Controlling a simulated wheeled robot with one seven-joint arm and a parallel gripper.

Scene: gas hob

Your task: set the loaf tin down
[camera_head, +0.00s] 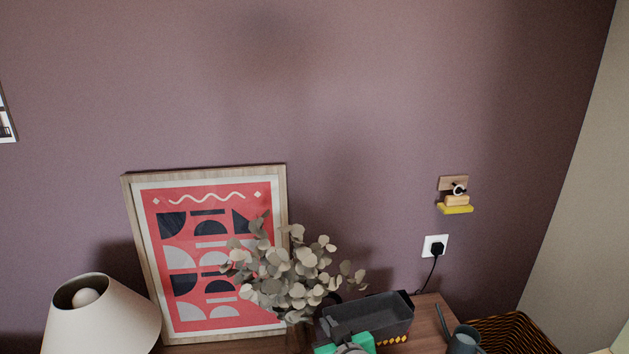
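The loaf tin (372,317) is a dark grey, long open box in the lower middle of the head view, over the back part of the wooden top. It looks empty and roughly level, set at a slant. My gripper (345,345), with green and grey parts, is at the bottom edge, against or just in front of the tin's near left side. Its fingertips are hidden, so their opening does not show. I cannot tell whether the tin's underside touches the wooden top.
Eucalyptus-like foliage (290,275) stands close left of the tin, before a framed red print (172,300). A lamp (105,318) is far left. A grey jug-like vessel (464,341) and wicker basket (512,330) are right. Bare wooden top (429,318) shows between tin and vessel.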

